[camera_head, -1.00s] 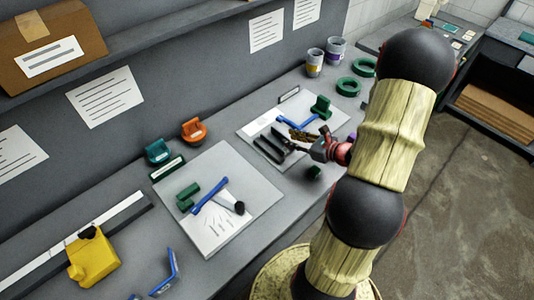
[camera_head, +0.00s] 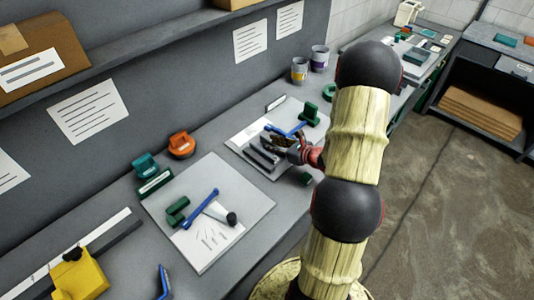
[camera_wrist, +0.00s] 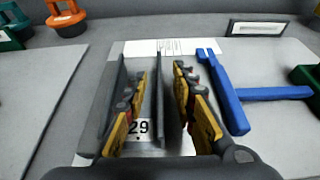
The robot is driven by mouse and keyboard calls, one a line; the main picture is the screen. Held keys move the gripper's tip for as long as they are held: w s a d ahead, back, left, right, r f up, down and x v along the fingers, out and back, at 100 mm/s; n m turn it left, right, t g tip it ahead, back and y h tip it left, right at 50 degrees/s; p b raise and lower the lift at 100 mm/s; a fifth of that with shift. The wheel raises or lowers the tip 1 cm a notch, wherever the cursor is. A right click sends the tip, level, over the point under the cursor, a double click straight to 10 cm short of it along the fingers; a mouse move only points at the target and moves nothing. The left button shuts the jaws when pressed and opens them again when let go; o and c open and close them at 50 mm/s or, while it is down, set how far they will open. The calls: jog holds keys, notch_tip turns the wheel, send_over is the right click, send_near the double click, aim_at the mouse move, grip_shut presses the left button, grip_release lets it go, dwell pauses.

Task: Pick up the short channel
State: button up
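A dark grey channel (camera_wrist: 108,105) with upright walls lies on the pale board in the wrist view. My gripper (camera_wrist: 160,105) is open above and around part of it, with yellow-padded fingers. One thin upright wall (camera_wrist: 160,75) stands between the fingers. The left finger is close to the left wall; I cannot tell whether it touches. A label reading "29" shows on the surface between the fingers. In the head view my gripper (camera_head: 283,141) is over the far board and partly hides the channel (camera_head: 262,156).
A blue tool (camera_wrist: 232,98) lies close to the right finger. A green block (camera_head: 309,114) stands behind. The nearer board (camera_head: 245,190) holds another blue tool and green pieces. Orange (camera_head: 181,145) and teal (camera_head: 146,165) items stand near the wall.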

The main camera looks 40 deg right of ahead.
jog(key=shift+c, duration=0.6)
grip_shut()
